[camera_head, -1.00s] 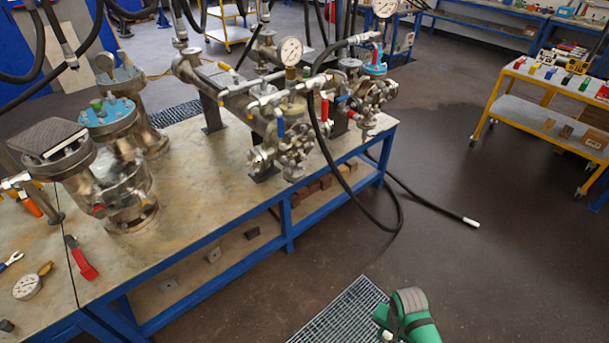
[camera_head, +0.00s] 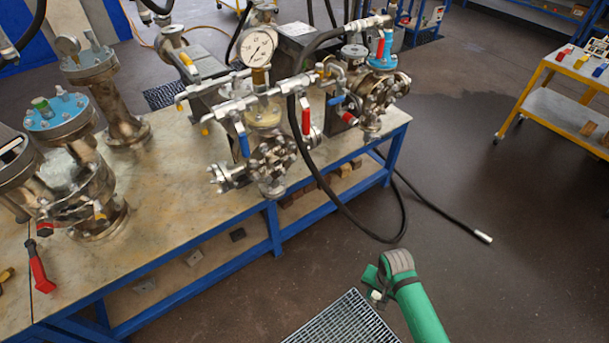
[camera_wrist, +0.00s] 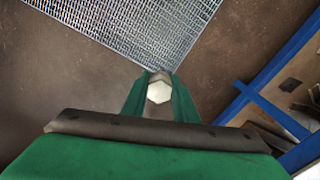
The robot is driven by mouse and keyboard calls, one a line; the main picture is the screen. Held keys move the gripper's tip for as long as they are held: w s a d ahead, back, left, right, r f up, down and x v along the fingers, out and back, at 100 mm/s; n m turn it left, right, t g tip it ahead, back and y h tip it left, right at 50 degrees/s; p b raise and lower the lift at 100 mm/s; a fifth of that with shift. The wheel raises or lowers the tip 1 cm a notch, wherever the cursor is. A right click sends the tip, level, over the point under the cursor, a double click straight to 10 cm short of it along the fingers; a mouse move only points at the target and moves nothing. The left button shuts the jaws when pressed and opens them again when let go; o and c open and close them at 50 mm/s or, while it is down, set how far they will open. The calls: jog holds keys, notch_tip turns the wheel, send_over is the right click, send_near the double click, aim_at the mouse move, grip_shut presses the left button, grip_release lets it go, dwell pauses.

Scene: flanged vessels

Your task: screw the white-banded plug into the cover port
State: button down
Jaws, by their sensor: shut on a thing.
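My gripper (camera_head: 371,285) is held out over the floor, in front of the bench and apart from it. In the wrist view its green fingers (camera_wrist: 159,90) are shut on a small piece with a white hexagonal end (camera_wrist: 159,94), which I take to be the plug. Its band cannot be made out. The plug also shows as a small pale spot in the head view (camera_head: 376,296). A blue flanged cover (camera_head: 58,115) with a green-topped fitting tops a vessel at left. Another blue cover (camera_head: 383,63) sits on the right vessel. I cannot tell which holds the port.
The blue-framed bench (camera_head: 160,230) carries vessels, a pressure gauge (camera_head: 259,46) and valve piping (camera_head: 240,105). A red-handled tool (camera_head: 38,270) lies at its left. A black hose (camera_head: 345,212) hangs off the front and trails on the floor. A floor grating (camera_head: 345,320) and yellow cart (camera_head: 560,90) also show.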

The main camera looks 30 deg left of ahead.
jog(key=s+a+f+m+g+y, duration=0.1)
jog(key=s+a+f+y, duration=0.15)
jog(key=s, duration=0.35)
jog(key=s+a+f+m+y, duration=0.1)
jog(key=s+a+f+m, duration=0.1)
jog(key=s+a+f, duration=0.3)
jog(key=s+a+r+m+y, duration=0.1)
jog(key=s+a+r+y, duration=0.15)
jog(key=a, duration=0.45)
jog(key=s+a+r+m+y, duration=0.1)
jog(key=s+a+r+y, duration=0.15)
jog(key=a, duration=0.35)
jog(key=w+a+r+m+t+y, duration=0.3)
jog(key=w+a+r+y, duration=0.3)
jog(key=a+r, duration=0.55)
jog(key=w+r+m+t+y, duration=0.1)
jog(key=w+r+t, duration=0.1)
jog(key=w+r, duration=0.5)
jog(key=w+r+m+t+y, duration=0.1)
jog(key=w+r, duration=0.6)
jog(key=r, duration=0.7)
jog(key=shift+w+a+t, duration=0.35)
jog(key=shift+t, duration=0.55)
jog(key=shift+f+m, duration=0.1)
jog(key=shift+m, duration=0.2)
